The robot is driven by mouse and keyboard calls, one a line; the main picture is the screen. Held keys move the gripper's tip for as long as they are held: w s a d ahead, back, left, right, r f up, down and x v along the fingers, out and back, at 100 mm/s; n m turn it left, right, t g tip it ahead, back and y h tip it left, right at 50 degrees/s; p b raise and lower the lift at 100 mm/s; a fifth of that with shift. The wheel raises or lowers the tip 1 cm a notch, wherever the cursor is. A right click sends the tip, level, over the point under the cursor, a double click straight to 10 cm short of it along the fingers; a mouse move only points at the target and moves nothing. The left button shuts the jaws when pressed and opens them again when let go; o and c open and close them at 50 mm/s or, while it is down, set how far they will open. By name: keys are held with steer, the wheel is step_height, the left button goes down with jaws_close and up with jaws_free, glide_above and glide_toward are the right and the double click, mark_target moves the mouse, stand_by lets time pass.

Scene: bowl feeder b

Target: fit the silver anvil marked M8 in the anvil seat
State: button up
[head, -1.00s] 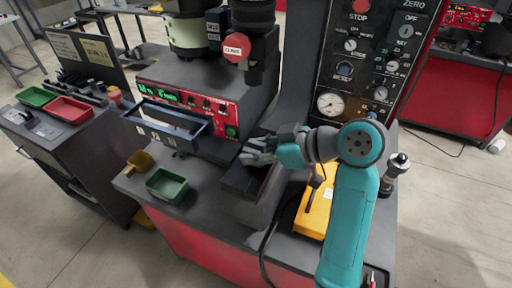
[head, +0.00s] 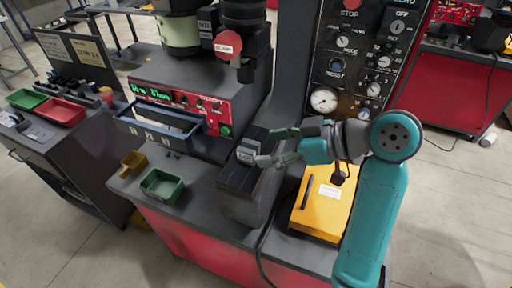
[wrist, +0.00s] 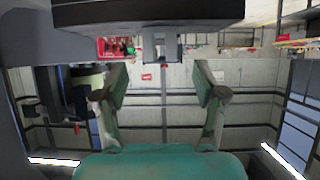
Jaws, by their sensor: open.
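A small silver block (head: 247,150), which looks like the anvil, sits at the upper end of the dark raised block (head: 238,180) in front of the press. Any M8 mark on it is too small to read, and whether it is fully down in the seat I cannot tell. My gripper (head: 271,147) is open just to the right of the silver block, with its fingertips close to it. In the wrist view my gripper (wrist: 160,85) has its fingers spread with nothing held between them. A grey piece (wrist: 160,42) shows beyond the fingertips.
A yellow box (head: 325,208) lies below my arm on the bench. A green tray (head: 162,187), a small yellow scoop-like bin (head: 133,162) and a grey drawer (head: 160,132) are to the left. The press head (head: 242,30) overhangs behind. A control panel (head: 370,50) stands behind my arm.

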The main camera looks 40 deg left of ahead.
steer(key=v, duration=0.6)
stand_by(0.7)
